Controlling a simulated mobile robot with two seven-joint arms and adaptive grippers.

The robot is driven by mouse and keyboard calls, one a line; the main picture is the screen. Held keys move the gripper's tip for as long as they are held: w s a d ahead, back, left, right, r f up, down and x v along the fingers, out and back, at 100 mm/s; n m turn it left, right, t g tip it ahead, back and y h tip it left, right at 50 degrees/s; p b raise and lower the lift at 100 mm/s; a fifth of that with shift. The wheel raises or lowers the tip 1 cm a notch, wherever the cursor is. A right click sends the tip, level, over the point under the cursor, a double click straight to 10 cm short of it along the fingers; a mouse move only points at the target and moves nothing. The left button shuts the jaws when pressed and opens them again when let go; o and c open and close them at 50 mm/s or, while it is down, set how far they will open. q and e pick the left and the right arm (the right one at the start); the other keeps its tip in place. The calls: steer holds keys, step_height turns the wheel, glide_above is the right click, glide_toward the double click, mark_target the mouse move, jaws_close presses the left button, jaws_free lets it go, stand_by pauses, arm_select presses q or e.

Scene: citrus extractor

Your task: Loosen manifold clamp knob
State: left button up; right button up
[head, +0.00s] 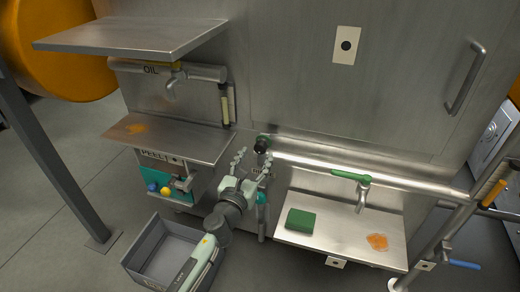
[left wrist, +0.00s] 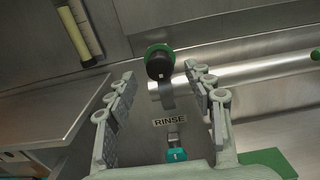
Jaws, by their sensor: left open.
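A black clamp knob with a green collar (head: 261,145) sits at the left end of the horizontal steel manifold pipe (head: 330,166). In the left wrist view the knob (left wrist: 159,64) appears ahead, centred between the fingers and apart from them. My left gripper (head: 252,162) is open and empty, just below and in front of the knob. In the left wrist view the open fingers of my left gripper (left wrist: 163,90) frame the knob and a RINSE label (left wrist: 169,120). My right gripper is not in view.
A steel shelf with a green block (head: 300,220) and an orange stain is to the right, under a green-handled tap (head: 352,176). A PEEL panel (head: 165,156) and side shelf (head: 185,140) are left. A grey bin (head: 137,262) stands on the floor.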

mark_target(259, 151)
arm_select(q)
steer(key=x, duration=0.3)
steer(key=shift+w+d, duration=0.15)
steer(key=shift+w, duration=0.2)
steer(key=shift+w+d, duration=0.1)
steer(key=shift+w, duration=0.25)
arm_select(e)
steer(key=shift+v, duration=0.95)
arm_select(q)
steer(key=shift+c, duration=0.4)
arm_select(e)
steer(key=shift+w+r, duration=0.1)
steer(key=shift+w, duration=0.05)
arm_select(q)
steer(key=shift+b, duration=0.3)
steer(key=c, duration=1.1)
steer(key=shift+f+n, duration=0.1)
steer(key=shift+n, duration=2.1)
steer(key=o, duration=1.2)
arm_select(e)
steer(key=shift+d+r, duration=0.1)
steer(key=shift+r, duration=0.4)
